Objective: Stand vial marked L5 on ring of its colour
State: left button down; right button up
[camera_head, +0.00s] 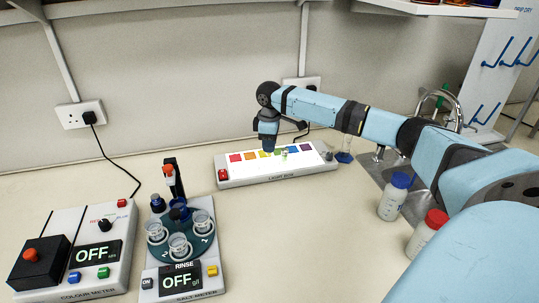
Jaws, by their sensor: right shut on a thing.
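My right gripper (268,147) points down over the light box (235,180), at the row of coloured patches. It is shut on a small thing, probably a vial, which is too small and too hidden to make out. A small pale vial-like object (284,154) with a greenish tint shows just right of the gripper, and I cannot tell whether the two touch. The patches run from red (235,158) at the left through orange and yellow to purple at the right. No L5 mark can be read, and rings cannot be made out. My left gripper is not in view.
A salt meter (180,282) with a round holder of glass cups stands front left, beside a colour meter (110,275). Blue-capped (395,198) and red-capped (425,235) bottles stand right, near the sink (385,168). The bench before the light box is clear.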

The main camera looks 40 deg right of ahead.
aim_at(269, 154)
jog(key=shift+f, duration=2.25)
jog(key=shift+f, duration=0.1)
jog(key=o, duration=0.9)
jog(key=shift+r, duration=0.3)
notch_tip(269, 154, up, 12)
jog(key=shift+f, duration=0.15)
